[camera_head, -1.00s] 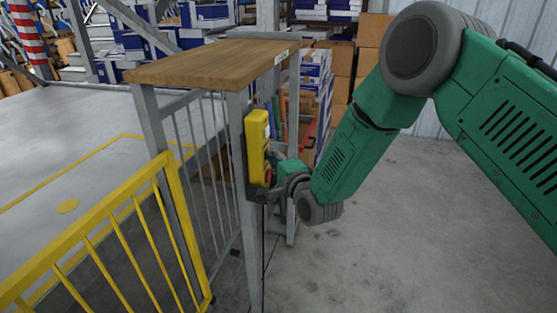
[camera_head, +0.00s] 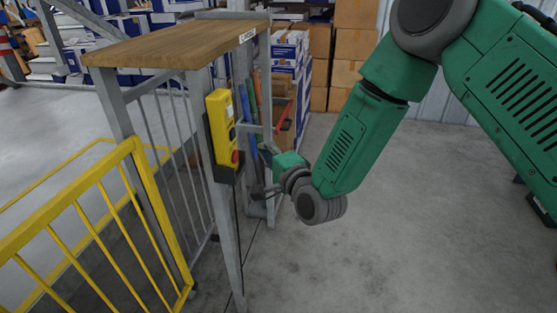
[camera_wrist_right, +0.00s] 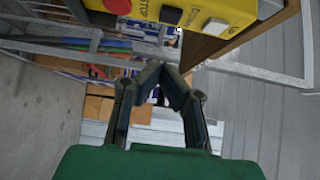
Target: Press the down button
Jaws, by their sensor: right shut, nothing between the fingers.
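The yellow control box (camera_head: 223,118) is fixed upright to the grey leg of a wood-topped stand. Its red button (camera_head: 235,157) is at the lower end. In the right wrist view, the box (camera_wrist_right: 240,10) crosses the top edge, with the red stop button (camera_wrist_right: 117,5), a black button (camera_wrist_right: 171,14) and a white button (camera_wrist_right: 215,27). A small label near the last two seems to read DOWN. My right gripper (camera_head: 258,190) is right of the box and apart from it. Its fingers (camera_wrist_right: 161,68) are closed together and empty. My left gripper is not in view.
The wood-topped stand (camera_head: 170,45) has grey metal legs and bars near the gripper. A yellow railing (camera_head: 75,195) stands at the left front. Shelves and cardboard boxes (camera_head: 352,45) are behind. The floor (camera_head: 400,220) at right is clear.

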